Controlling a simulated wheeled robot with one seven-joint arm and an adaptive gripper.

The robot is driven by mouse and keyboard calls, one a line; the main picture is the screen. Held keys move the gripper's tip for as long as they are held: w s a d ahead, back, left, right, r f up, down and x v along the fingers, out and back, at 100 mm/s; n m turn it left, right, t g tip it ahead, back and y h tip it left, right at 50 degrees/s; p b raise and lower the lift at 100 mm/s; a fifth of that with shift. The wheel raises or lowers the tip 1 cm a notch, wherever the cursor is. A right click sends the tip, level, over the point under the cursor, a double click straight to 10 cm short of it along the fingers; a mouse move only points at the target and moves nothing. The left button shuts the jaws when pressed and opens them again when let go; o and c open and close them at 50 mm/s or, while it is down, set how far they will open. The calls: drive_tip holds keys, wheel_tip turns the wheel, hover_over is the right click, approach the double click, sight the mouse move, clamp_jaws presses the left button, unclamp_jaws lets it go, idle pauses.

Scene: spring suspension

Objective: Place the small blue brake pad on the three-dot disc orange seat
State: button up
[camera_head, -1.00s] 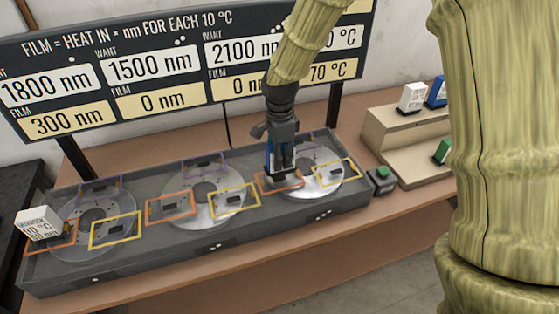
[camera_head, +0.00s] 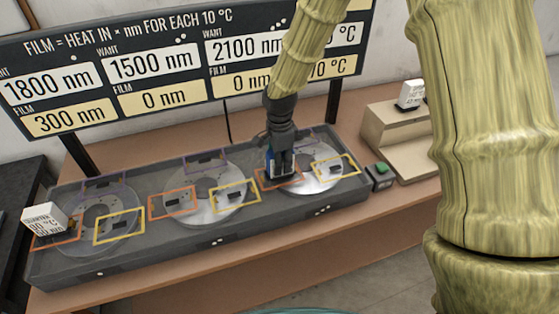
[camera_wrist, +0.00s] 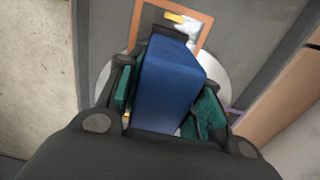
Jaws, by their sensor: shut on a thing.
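My gripper (camera_head: 279,170) is over the rightmost disc (camera_head: 312,181), at its orange-outlined seat (camera_head: 262,181). It is shut on the small blue brake pad (camera_wrist: 168,84), which shows between the fingers in the wrist view. In the head view only a sliver of blue shows beside the fingers. In the wrist view the orange outline (camera_wrist: 138,20) runs around the pad's far end, with a small metal part and a yellow tab inside it. I cannot tell whether the pad touches the seat.
A white block (camera_head: 43,219) stands on the left disc's orange seat. The middle disc (camera_head: 211,207) has empty outlined seats. A box with a green button (camera_head: 381,172) is right of the tray (camera_head: 150,256). A stepped stand (camera_head: 388,146) holds a white block (camera_head: 411,95).

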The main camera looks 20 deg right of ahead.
drive_tip(key=o, duration=1.2)
drive_tip(key=shift+o, duration=0.2)
drive_tip(key=shift+r+b, duration=2.2)
drive_tip(key=shift+r, duration=3.95)
